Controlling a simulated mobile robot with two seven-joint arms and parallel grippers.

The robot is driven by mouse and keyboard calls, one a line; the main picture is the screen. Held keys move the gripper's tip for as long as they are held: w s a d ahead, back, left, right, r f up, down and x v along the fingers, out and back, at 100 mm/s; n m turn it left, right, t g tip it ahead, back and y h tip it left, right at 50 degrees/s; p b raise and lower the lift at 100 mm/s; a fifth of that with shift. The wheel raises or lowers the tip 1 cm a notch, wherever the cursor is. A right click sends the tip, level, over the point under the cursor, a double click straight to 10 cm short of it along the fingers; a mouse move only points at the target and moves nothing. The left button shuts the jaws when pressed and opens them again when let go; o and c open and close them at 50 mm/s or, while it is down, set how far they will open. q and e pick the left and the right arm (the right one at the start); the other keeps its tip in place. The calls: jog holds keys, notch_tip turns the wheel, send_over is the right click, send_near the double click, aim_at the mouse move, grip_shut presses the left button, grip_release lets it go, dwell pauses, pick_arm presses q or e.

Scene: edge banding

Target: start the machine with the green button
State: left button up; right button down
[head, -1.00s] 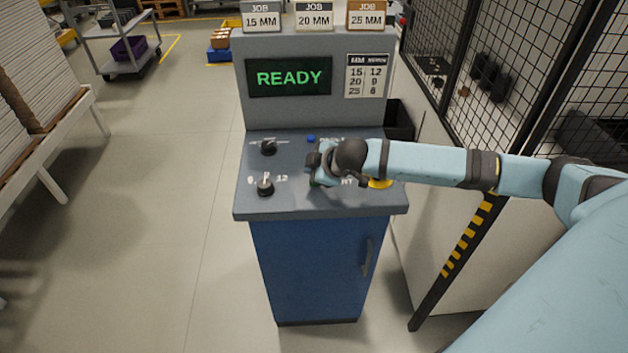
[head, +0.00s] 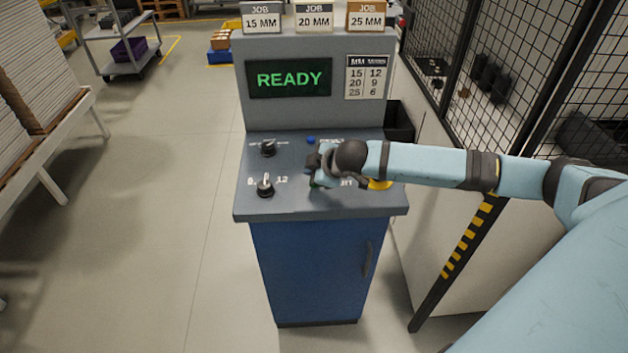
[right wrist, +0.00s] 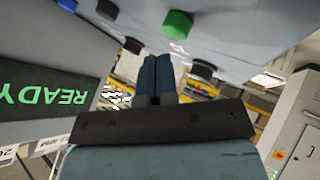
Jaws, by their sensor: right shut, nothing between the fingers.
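The control console (head: 250,205) stands in front of me, and its screen (head: 290,78) reads READY. My right gripper (head: 315,172) is over the sloping panel, shut and empty. In the head view it covers most of the green button's area. In the right wrist view the green button (right wrist: 177,25) stands out from the panel, a little beyond the shut fingertips (right wrist: 157,60). A gap shows between them in that picture; contact is not visible. My left gripper is not in view.
Two black knobs (head: 268,147) (head: 265,187) sit on the panel's left side. A small blue button (head: 311,139) is near its top. A yellow part (head: 379,184) shows under my right wrist. A mesh fence (head: 500,70) stands at right.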

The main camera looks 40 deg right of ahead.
jog(key=shift+f, duration=0.1)
dwell(0.7)
jog(key=shift+f, duration=0.3)
